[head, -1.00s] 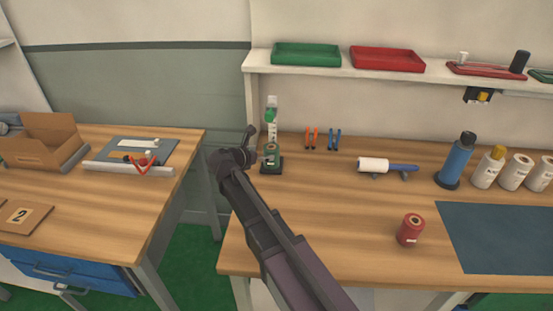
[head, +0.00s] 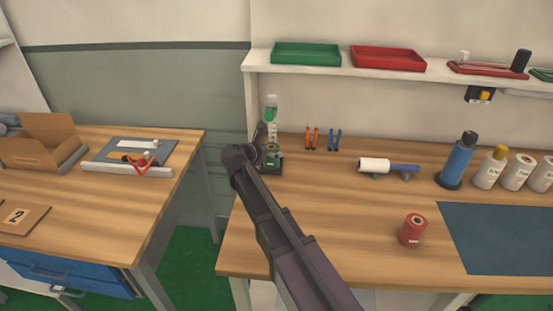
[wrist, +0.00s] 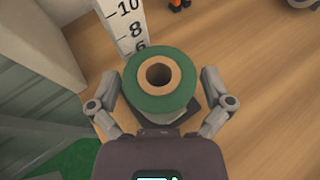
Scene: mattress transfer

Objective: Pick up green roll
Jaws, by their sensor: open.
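The green roll (wrist: 135,90) shows from above in the wrist view, a green ring around a tan core with a dark hole. It sits on a dark base in front of a white numbered scale (wrist: 128,28). My gripper (wrist: 160,88) is open, with one finger on each side of the roll; I cannot tell whether either finger touches it. In the head view the roll (head: 273,155) is partly hidden by my gripper (head: 262,146), at the left end of the right bench.
Orange and blue tools (head: 322,139), a white roller (head: 375,165) and a blue bottle (head: 456,160) are to the right. A shelf (head: 400,73) runs above. A gap separates the left bench.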

